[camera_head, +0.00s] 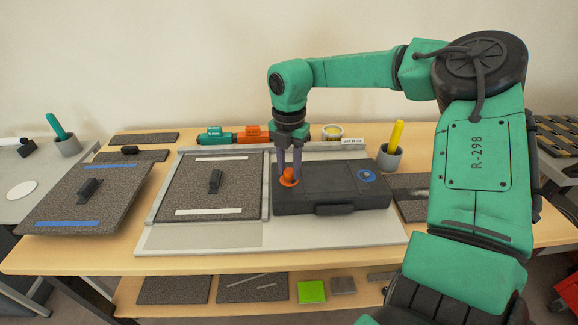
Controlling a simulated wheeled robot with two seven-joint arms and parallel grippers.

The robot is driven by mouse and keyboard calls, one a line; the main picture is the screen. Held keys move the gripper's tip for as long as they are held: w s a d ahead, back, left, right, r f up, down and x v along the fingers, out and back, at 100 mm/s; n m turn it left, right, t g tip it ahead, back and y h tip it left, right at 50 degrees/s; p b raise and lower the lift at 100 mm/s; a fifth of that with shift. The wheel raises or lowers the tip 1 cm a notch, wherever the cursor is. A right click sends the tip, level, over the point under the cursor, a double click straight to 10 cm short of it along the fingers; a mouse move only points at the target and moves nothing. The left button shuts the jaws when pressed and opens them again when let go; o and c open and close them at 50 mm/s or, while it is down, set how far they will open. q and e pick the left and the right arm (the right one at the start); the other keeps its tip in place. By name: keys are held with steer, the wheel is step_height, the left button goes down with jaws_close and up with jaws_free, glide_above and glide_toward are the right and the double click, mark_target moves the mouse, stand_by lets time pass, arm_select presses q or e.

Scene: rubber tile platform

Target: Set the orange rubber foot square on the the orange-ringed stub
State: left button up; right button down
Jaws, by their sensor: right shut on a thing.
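My right gripper (290,169) points straight down over the left part of a dark box, its fingers shut on the orange rubber foot (288,176). The foot is at the box's top surface, near its left end. The orange-ringed stub cannot be told apart from the foot here; the foot and fingers may cover it. Whether the foot sits square on it is too small to tell. The dark box (325,200) also has a blue ring (367,175) at its right end. My left gripper is out of view.
A grey speckled tile (190,190) with a black handle lies left of the box. Another tile (65,205) rests farther left. Green and orange tools (250,134) lie behind. A cup (390,158) with a yellow handle stands right, near my right arm.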

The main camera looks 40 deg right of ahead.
steer(key=c, duration=0.5)
jaws_free()
step_height(320, 180, up, 15)
steer(key=shift+f, duration=0.2)
steer(key=shift+r+p, duration=0.1)
steer(key=shift+p, duration=0.25)
